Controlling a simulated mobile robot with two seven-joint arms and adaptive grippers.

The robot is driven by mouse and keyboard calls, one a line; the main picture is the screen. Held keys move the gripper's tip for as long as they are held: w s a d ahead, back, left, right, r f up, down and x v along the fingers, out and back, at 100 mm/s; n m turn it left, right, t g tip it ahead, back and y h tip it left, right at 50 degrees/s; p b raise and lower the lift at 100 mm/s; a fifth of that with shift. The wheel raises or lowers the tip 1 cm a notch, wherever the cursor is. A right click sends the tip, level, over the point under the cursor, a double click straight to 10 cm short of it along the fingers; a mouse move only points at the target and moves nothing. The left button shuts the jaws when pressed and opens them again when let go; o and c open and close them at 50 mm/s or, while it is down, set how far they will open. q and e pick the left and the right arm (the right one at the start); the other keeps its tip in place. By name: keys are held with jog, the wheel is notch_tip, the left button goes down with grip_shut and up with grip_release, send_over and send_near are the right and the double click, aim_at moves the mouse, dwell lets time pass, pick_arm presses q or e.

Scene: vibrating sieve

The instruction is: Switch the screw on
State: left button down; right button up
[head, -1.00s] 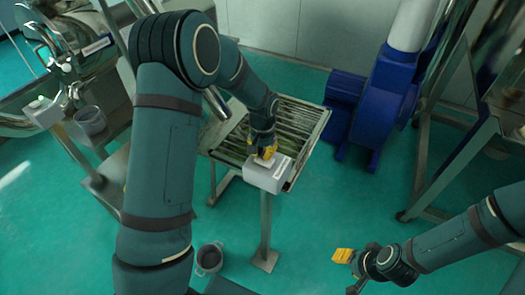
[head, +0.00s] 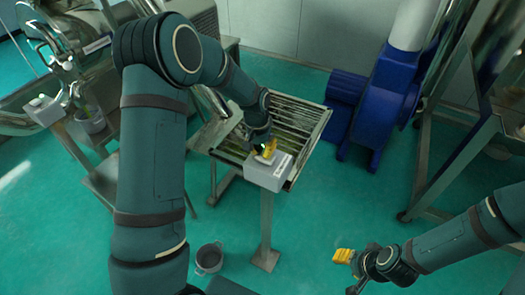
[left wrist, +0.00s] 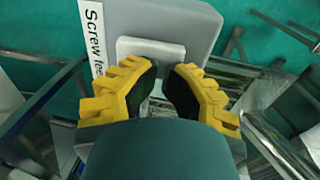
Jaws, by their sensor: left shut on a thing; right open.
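A grey control box (head: 268,173) stands on a post in front of a slatted tray in the head view. In the left wrist view the box (left wrist: 200,22) bears a label starting "Screw fee" and a pale switch plate (left wrist: 150,48). My left gripper (head: 266,150) is at the top of the box. Its yellow fingers (left wrist: 160,82) are shut at the switch, one on each side of its pale part; the fingers hide much of it, and its setting cannot be told. My right gripper (head: 346,270) is open and empty, low at the right.
A slatted metal tray (head: 313,118) lies just behind the box. A blue machine (head: 385,95) and metal frame legs (head: 425,165) stand to the right. A grey bucket (head: 209,258) is on the floor. A second box (head: 43,110) stands at the far left. The middle floor is clear.

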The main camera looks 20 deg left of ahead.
pick_arm(q)
jog(key=shift+s+f, duration=0.3)
jog(key=shift+f, duration=0.15)
jog(key=shift+d+r, duration=0.25)
jog(key=shift+d, duration=0.45)
jog(key=shift+w+r+p, duration=0.1)
jog(key=shift+r+p, duration=0.2)
jog(key=shift+p, duration=0.1)
jog(key=r+p, duration=0.2)
jog(key=r, duration=0.2)
jog(key=shift+w+a+r+p, duration=0.2)
jog(key=shift+a+r+p, duration=0.05)
jog(key=shift+a+p, duration=0.15)
notch_tip(320, 180, up, 9)
jog(key=a, duration=0.1)
jog(key=shift+r, duration=0.2)
jog(key=shift+a, duration=0.1)
